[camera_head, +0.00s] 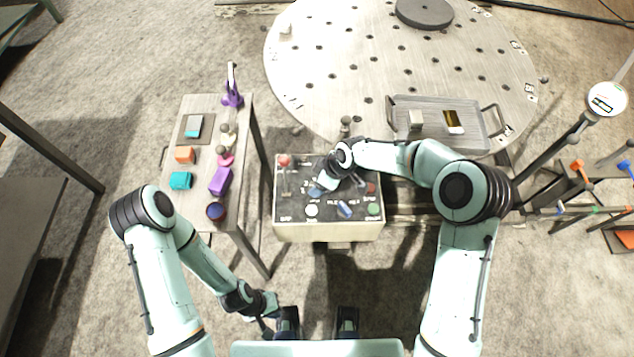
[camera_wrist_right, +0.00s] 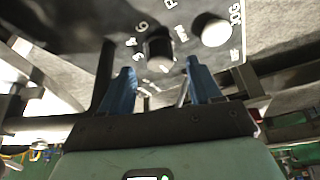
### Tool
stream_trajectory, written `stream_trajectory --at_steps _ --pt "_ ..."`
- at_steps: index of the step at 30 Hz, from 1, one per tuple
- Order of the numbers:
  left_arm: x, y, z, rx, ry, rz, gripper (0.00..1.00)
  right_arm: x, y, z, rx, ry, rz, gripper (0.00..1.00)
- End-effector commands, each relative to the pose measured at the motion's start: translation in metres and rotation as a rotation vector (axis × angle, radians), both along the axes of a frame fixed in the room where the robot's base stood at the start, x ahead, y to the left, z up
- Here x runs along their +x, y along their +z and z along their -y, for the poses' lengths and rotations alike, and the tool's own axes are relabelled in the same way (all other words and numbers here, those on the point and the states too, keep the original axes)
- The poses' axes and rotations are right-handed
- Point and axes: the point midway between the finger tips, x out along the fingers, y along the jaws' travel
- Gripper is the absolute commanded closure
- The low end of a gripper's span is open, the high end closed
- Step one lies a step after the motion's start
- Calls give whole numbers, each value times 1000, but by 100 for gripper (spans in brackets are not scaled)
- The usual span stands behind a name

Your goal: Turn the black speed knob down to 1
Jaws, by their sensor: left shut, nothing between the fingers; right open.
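The control box (camera_head: 330,232) has a dark sloped panel with printed labels. In the right wrist view the black speed knob (camera_wrist_right: 159,47) stands on the panel, with numerals such as 3, 4 and 6 around it. My right gripper (camera_wrist_right: 160,68) is open, its blue fingertips on either side of the knob's line; contact is not visible. In the head view my right gripper (camera_head: 318,189) is over the panel's left middle, and the knob cannot be made out there. My left gripper (camera_head: 268,312) is shut and empty, low in front of the box and away from it.
A white button (camera_wrist_right: 210,28) sits beside the knob; it also shows in the head view (camera_head: 311,210). A red button (camera_head: 284,160), a blue switch (camera_head: 345,209) and a green button (camera_head: 373,209) share the panel. A side table (camera_head: 200,110) with small objects stands left; a round perforated table (camera_head: 340,60) lies behind.

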Motion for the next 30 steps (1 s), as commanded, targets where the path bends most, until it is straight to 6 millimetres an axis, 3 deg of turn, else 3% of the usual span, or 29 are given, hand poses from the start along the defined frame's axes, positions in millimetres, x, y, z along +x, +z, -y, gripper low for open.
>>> stream_trajectory --at_steps 6,12,18,30 --pt "0 1 0 0 0 0 100 -6 49 19 0 -3 6 37" --pt "1 2 0 0 0 1 100 -12 83 32 0 -2 4 37" --pt "1 2 0 0 0 1 100 -15 98 38 0 -1 0 37" --pt "1 2 0 0 0 1 100 -15 100 39 -1 0 -1 37"
